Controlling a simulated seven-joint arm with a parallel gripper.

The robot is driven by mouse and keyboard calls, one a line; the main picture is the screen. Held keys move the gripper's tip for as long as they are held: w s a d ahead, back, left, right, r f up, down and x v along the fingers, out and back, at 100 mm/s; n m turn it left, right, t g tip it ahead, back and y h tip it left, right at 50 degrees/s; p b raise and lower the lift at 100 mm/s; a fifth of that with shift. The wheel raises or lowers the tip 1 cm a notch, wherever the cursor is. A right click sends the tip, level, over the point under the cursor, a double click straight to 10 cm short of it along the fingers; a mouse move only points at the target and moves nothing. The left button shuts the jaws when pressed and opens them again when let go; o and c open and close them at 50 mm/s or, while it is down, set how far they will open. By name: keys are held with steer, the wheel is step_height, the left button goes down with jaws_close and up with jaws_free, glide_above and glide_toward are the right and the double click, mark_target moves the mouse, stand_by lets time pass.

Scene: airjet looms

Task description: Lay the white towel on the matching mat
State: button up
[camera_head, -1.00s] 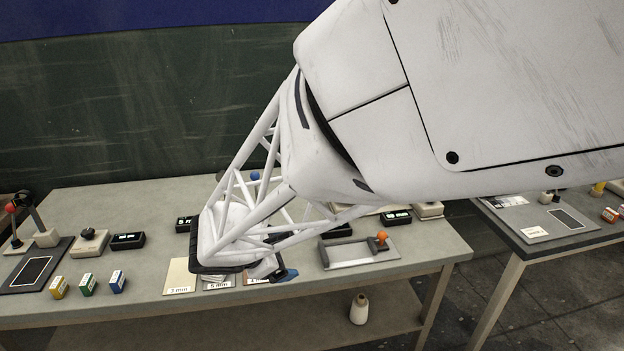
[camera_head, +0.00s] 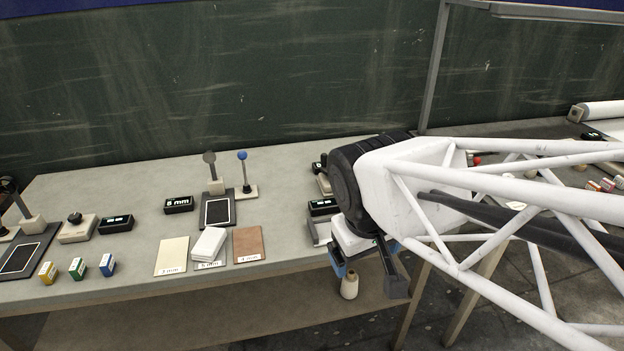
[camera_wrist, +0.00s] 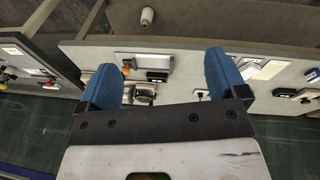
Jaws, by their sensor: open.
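The white towel (camera_head: 208,244) is a folded, thick white pad on the bench. It lies over most of the middle mat (camera_head: 209,265), whose front strip shows a small label that seems to read 5 mm. A cream mat (camera_head: 172,256) labelled 3 mm is to its left, and a brown mat (camera_head: 248,243) labelled 4 mm is to its right. My gripper (camera_head: 368,274) is well right of them, near the bench's right front edge, open with blue-padded fingers. Nothing shows between its fingers (camera_wrist: 162,78) in the wrist view.
Yellow, green and blue boxes (camera_head: 77,268) stand front left. A black pad (camera_head: 217,210), a blue-knobbed lever (camera_head: 243,172) and a display reading 8 mm (camera_head: 178,204) are behind the mats. A bobbin (camera_head: 349,286) stands below. My arm hides the bench's right end.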

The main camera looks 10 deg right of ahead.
steer(key=shift+s+d+r+m+t+y, duration=0.15)
steer(key=shift+s+r+m+y, duration=0.15)
steer(key=shift+s+m, duration=0.25)
steer(key=shift+s+a+r+m+t+y, duration=0.15)
steer(key=shift+s+r+m+y, duration=0.15)
steer(key=shift+s+m, duration=0.2)
steer(key=shift+d+f, duration=0.1)
stand_by(0.6)
